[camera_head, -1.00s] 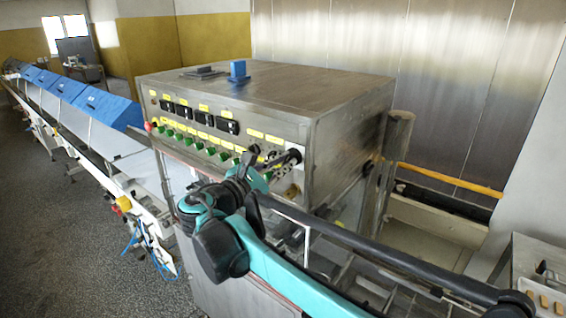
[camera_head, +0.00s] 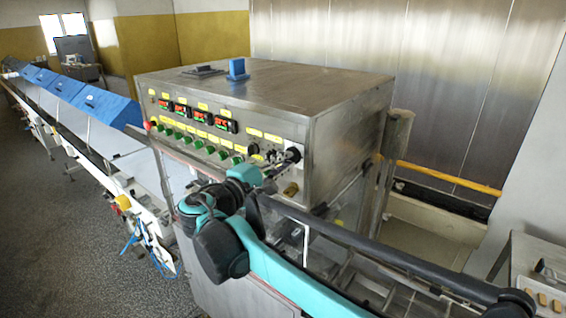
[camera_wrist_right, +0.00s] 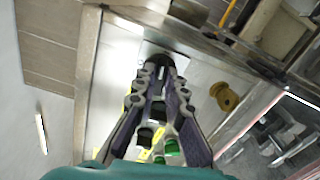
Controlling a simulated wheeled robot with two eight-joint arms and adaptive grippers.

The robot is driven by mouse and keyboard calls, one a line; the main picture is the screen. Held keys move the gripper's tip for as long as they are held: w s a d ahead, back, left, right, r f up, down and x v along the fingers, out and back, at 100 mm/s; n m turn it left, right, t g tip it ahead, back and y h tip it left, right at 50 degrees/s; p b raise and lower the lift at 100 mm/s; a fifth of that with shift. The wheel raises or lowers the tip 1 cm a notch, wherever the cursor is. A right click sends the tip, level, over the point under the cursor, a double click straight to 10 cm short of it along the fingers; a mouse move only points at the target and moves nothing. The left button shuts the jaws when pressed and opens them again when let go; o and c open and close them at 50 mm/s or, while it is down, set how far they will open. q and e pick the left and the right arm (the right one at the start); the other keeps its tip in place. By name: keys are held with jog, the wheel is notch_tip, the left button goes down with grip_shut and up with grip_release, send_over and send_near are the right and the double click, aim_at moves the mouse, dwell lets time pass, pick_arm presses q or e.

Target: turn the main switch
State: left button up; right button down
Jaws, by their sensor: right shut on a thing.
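The main switch (camera_head: 294,154) is a black knob at the right end of the steel control cabinet's front panel. My right gripper (camera_head: 274,160) reaches it from the front, with its fingertips at the knob. In the right wrist view, the two fingers of my right gripper (camera_wrist_right: 165,78) converge and are shut on the black switch (camera_wrist_right: 177,62), which they partly hide. My left gripper is not in view.
The control cabinet (camera_head: 345,105) carries lit displays (camera_head: 195,115), green buttons (camera_head: 210,150) and a brass knob (camera_head: 291,189) below the switch. A blue block (camera_head: 237,69) lies on top. A conveyor with blue covers (camera_head: 105,105) runs to the left.

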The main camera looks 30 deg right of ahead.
jog(key=shift+f+m, duration=0.1)
jog(key=shift+m, duration=0.8)
jog(key=c, duration=1.6)
grip_release()
jog(key=v, duration=1.2)
jog(key=shift+f, duration=0.1)
